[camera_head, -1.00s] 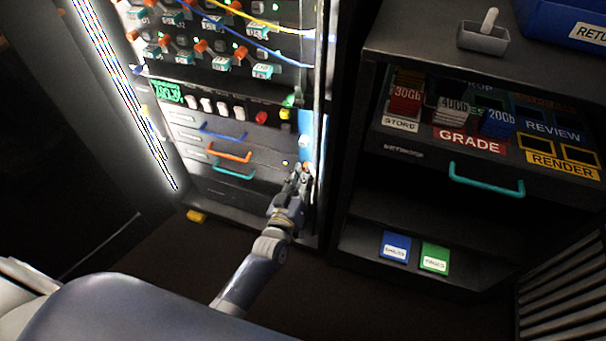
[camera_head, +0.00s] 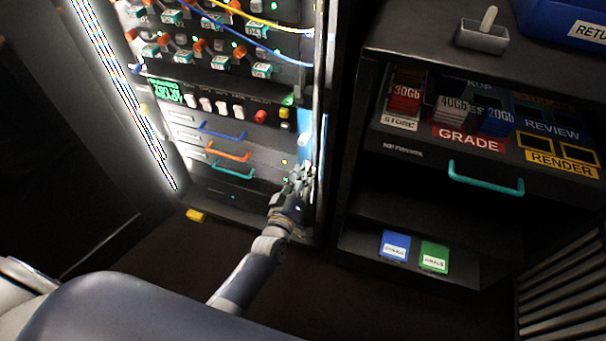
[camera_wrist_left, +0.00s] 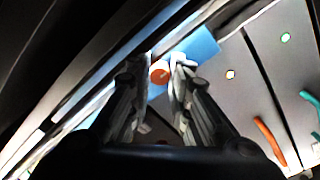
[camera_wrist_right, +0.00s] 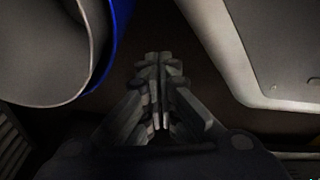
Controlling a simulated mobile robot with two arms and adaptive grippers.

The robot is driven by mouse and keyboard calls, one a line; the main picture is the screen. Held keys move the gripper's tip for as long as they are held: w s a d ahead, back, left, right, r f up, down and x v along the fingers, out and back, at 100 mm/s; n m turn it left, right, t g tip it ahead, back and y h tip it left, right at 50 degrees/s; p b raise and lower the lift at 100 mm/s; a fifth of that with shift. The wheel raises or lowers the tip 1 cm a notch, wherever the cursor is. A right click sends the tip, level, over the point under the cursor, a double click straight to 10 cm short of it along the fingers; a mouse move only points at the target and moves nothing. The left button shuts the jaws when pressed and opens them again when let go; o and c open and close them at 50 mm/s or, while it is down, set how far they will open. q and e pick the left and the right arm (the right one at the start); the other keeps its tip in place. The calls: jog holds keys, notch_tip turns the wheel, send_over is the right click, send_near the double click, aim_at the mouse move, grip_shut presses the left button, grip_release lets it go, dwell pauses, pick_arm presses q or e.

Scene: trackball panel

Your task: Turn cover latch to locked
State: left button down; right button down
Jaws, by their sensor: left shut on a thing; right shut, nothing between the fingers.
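The blue plate also shows in the head view (camera_head: 305,135), at the right edge of the lit rack. My left gripper (camera_head: 304,174) is at the plate's lower end and hides the knob there. In the left wrist view its fingers (camera_wrist_left: 160,78) stand on both sides of the knob, shut on it. The latch's locked or unlocked position cannot be read. My right gripper (camera_wrist_right: 160,75) is shut and empty in the right wrist view, away from the rack.
The rack has drawers with blue, orange and teal handles (camera_head: 228,153) left of my left gripper. A green display (camera_head: 165,92) and a button row sit above. A dark cabinet (camera_head: 375,190) stands close on the right. Dark floor (camera_head: 170,260) lies in front.

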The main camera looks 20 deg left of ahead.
pick_arm(q)
jog(key=c, duration=1.5)
grip_release()
jog(key=shift+o, duration=0.2)
jog(key=shift+s, duration=0.15)
jog(key=s, duration=1.1)
jog(key=shift+s+a, duration=0.25)
jog(key=shift+s, duration=0.15)
